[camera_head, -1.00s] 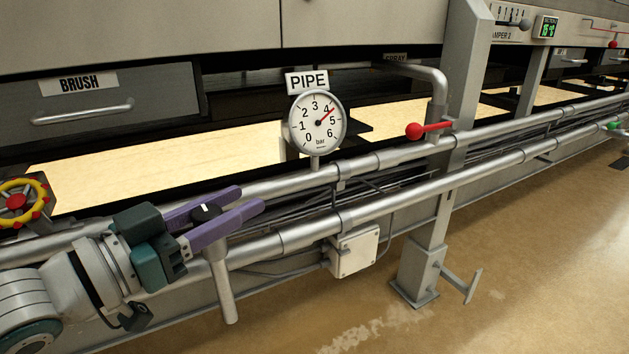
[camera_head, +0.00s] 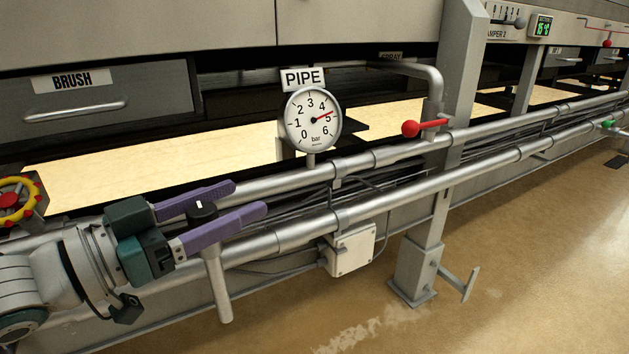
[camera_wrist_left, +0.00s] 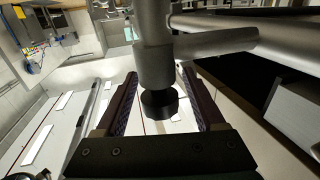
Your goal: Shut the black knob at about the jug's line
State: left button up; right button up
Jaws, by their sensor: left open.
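The black knob (camera_head: 204,214) sits on a short stub of the silver pipework, with a white mark on its top. My left gripper (camera_head: 249,197) has purple fingers, one on each side of the knob, open. In the left wrist view the knob (camera_wrist_left: 160,103) is between the two fingers (camera_wrist_left: 160,72), with a gap visible on both sides. The round PIPE gauge (camera_head: 313,120) stands above the pipe; its red needle points near 5. No jug is visible. My right gripper is not in view.
A red-ended lever (camera_head: 411,128) is on the pipe to the right. A yellow-and-red handwheel (camera_head: 14,200) is at the far left. A grey BRUSH drawer (camera_head: 110,105) is behind. A white box (camera_head: 350,250) hangs below the pipes.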

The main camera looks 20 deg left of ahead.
aim_at(188, 220)
pick_arm(q)
jog(key=shift+s, duration=0.1)
jog(key=shift+s+a, duration=0.2)
jog(key=shift+s, duration=0.1)
jog(key=p+v, duration=0.3)
jog(key=v, duration=0.4)
jog(key=shift+s+a, duration=0.25)
jog(key=shift+s, duration=0.1)
jog(key=shift+s+a, duration=0.3)
jog(key=shift+s, duration=0.25)
jog(key=shift+r, duration=0.1)
